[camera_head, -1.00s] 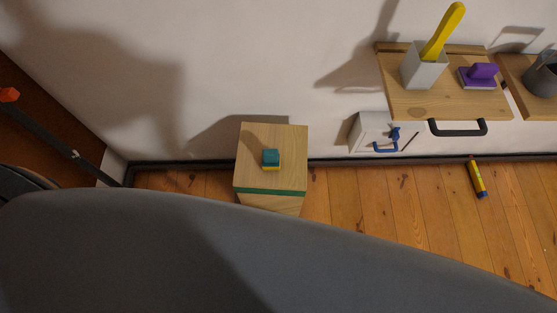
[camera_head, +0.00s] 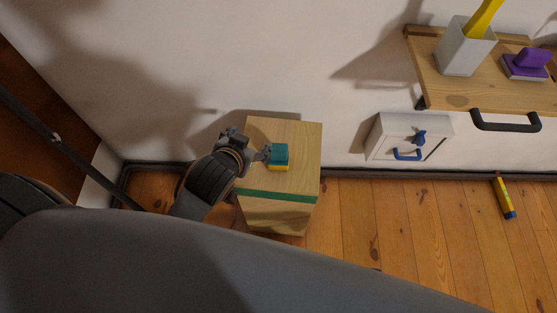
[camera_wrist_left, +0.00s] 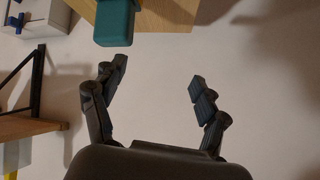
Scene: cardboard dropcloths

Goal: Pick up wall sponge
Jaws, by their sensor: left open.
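The wall sponge (camera_head: 279,155), a small block with a teal top and a yellow bottom, sits on the wooden stand (camera_head: 300,133) against the wall. My left gripper (camera_head: 252,146) is open and empty, just left of the sponge, with one finger close to it in the head view. Whether that finger touches it I cannot tell. In the left wrist view the teal end of the sponge (camera_wrist_left: 115,22) lies beyond the tip of the left-hand finger, not between the open fingers (camera_wrist_left: 158,76). My right gripper is not in view.
A wooden shelf (camera_head: 460,92) with a black handle holds a white holder (camera_head: 464,52) and a purple-handled block (camera_head: 529,62). A white box (camera_head: 400,128) is on the wall below. A yellow tube (camera_head: 503,197) lies on the floor.

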